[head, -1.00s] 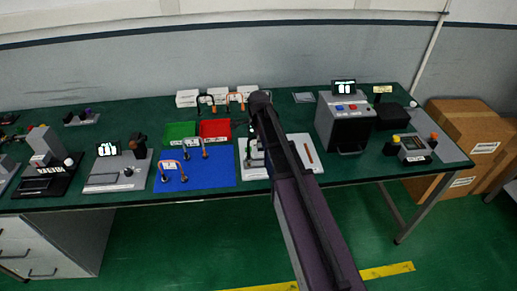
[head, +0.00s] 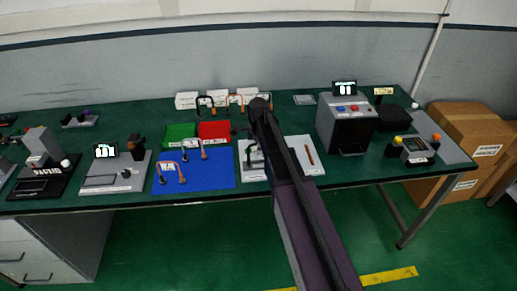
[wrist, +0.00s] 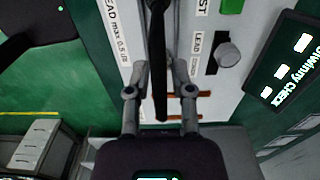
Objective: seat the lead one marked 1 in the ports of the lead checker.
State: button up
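The lead checker (wrist: 200,25) is a pale panel in the wrist view, with a "LEAD" label along one edge, a green button, a grey knob in a black slot and a dark display to the right. In the head view its white panel (head: 305,168) is partly behind my arm. My gripper (wrist: 161,55) is above this panel, its fingers on either side of a black lead (wrist: 160,95), and looks shut on it. No number is legible on the lead. The lead's ends and the ports are hidden, so I cannot tell whether they meet.
A blue mat (head: 218,182) with several leads lies left of the checker, with green (head: 179,133) and red (head: 214,130) trays behind it. White boxes (head: 187,100) stand farther back. A dark box-shaped device (head: 345,128) stands to the right.

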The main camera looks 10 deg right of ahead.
jog(key=shift+r, duration=0.1)
dwell(0.4)
notch_tip(320, 180, up, 12)
jog(key=p, duration=1.2)
jog(key=shift+s, duration=0.1)
dwell(0.8)
jog(key=s+d+n, duration=0.1)
jog(key=s+n, duration=1.7)
jog(key=s, duration=0.2)
jog(key=shift+s+d+n, duration=0.2)
jog(key=shift+s+n, duration=0.2)
notch_tip(320, 180, down, 5)
jog(key=b, duration=0.5)
